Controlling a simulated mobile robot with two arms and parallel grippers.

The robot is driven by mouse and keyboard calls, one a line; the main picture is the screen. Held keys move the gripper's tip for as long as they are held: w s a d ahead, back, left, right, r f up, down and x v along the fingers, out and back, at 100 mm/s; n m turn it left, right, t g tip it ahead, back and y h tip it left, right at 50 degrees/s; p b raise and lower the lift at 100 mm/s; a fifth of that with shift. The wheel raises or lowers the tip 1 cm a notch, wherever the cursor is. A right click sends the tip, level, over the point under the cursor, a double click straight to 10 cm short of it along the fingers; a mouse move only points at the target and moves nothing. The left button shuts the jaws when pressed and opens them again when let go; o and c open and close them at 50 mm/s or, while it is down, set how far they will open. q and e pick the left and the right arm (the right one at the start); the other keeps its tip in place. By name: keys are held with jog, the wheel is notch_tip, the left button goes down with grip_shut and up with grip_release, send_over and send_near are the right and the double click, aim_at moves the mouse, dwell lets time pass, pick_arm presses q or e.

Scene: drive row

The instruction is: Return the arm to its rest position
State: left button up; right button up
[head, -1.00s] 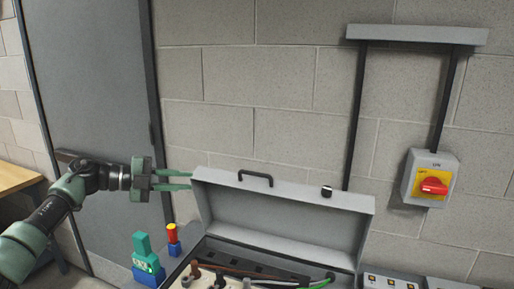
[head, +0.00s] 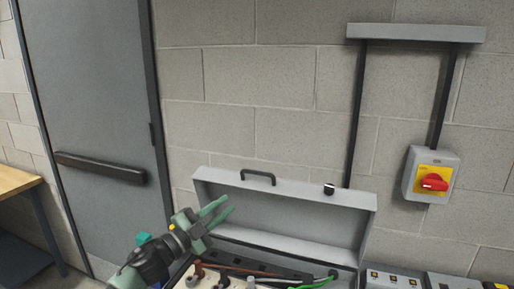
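My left arm comes in from the bottom left. Its gripper (head: 221,213) has two green fingers pointing up and right, with a gap between them and nothing in it. The gripper is in front of the left part of the open grey box (head: 290,215), whose lid is raised. Whether it touches the box cannot be told. My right gripper is not in view.
Wires and terminals (head: 235,275) show inside the box. A red switch (head: 433,184) is on the block wall. A grey door (head: 95,120) and wooden bench (head: 14,181) are at left.

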pick_arm(q)
jog(key=s+a+f+n+g+y, duration=0.2)
jog(key=s+a+f+n+y, duration=0.2)
jog(key=s+f+n+y, duration=0.5)
jog(key=s+a+f+n+g+y, duration=0.1)
jog(key=s+a+f+n+y, duration=0.5)
jog(key=s+f, duration=0.65)
jog(key=s+f+n+g+h, duration=0.1)
jog(key=s+f+n+g, duration=0.2)
jog(key=s, duration=0.9)
jog(key=s+f+g, duration=0.4)
jog(key=s+g, duration=0.1)
jog(key=s, duration=0.6)
notch_tip(320, 180, down, 29)
jog(key=s+a+g+b, duration=0.1)
jog(key=s+g, duration=0.1)
jog(key=s, duration=0.1)
jog(key=s+a+f+g+b, duration=0.1)
jog(key=s+a+f, duration=0.2)
jog(key=s+f, duration=1.2)
jog(key=shift+s+f, duration=0.35)
jog(key=shift+s, duration=0.15)
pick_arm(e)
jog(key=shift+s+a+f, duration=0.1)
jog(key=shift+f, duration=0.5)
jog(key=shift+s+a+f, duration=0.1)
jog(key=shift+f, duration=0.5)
